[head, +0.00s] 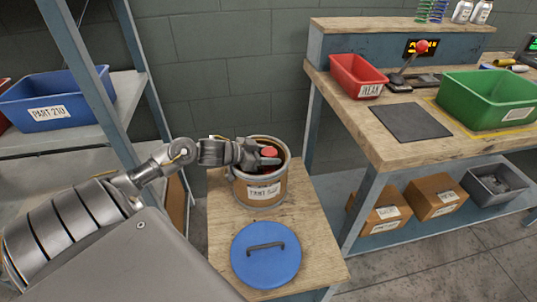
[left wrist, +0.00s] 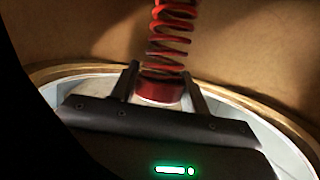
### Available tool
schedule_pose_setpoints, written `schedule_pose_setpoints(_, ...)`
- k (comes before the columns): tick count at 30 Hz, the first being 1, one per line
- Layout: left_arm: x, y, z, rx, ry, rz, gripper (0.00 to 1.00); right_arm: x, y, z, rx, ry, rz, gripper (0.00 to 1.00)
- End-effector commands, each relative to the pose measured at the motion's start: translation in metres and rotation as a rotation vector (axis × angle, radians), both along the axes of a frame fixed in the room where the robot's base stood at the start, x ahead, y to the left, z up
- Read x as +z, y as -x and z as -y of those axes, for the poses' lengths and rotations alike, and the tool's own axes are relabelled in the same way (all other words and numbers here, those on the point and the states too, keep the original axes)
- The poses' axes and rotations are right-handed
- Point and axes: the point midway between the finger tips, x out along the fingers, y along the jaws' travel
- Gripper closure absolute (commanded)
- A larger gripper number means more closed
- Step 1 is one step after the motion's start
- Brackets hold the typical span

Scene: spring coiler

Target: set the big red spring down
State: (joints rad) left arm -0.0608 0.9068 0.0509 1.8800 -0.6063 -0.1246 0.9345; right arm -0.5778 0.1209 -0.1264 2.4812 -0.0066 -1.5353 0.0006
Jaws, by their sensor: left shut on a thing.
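The big red spring shows in the left wrist view (left wrist: 170,45) as red coils with a solid red end. In the head view only its red end (head: 268,151) shows, at the mouth of an open tan drum (head: 262,192) with a grey rim and a label. My left gripper (head: 262,156) reaches in over the rim from the left. Its two fingers (left wrist: 160,88) are shut on the spring's red end, and the coils extend away from them into the drum. I cannot tell whether the spring's far end touches the drum's bottom. My right gripper is not in view.
A blue lid (head: 266,254) with a dark handle lies on the low wooden stand (head: 222,228), in front of the drum. A workbench (head: 345,103) stands to the right with a red bin (head: 356,76) and a green bin (head: 487,99). Shelving with a blue bin (head: 57,100) is at left.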

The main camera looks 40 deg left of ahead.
Motion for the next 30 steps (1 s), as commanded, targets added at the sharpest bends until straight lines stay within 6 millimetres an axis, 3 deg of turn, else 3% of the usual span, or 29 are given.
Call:
schedule_pose_setpoints(11, -0.011, 0.001, 0.001, -0.001, 0.000, -0.003, 0.85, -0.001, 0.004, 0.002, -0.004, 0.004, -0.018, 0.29)
schedule_pose_setpoints(12, -0.012, 0.001, 0.001, -0.001, -0.001, -0.006, 0.50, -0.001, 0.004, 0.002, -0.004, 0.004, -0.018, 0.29)
schedule_pose_setpoints(16, -0.013, 0.002, 0.001, -0.003, -0.001, -0.010, 0.33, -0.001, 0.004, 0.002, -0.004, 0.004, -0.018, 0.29)
schedule_pose_setpoints(25, -0.016, 0.003, 0.002, -0.006, -0.003, -0.015, 0.33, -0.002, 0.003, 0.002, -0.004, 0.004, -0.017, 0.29)
schedule_pose_setpoints(30, -0.002, 0.007, -0.001, -0.005, -0.004, -0.016, 0.33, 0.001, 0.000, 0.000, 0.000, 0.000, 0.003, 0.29)
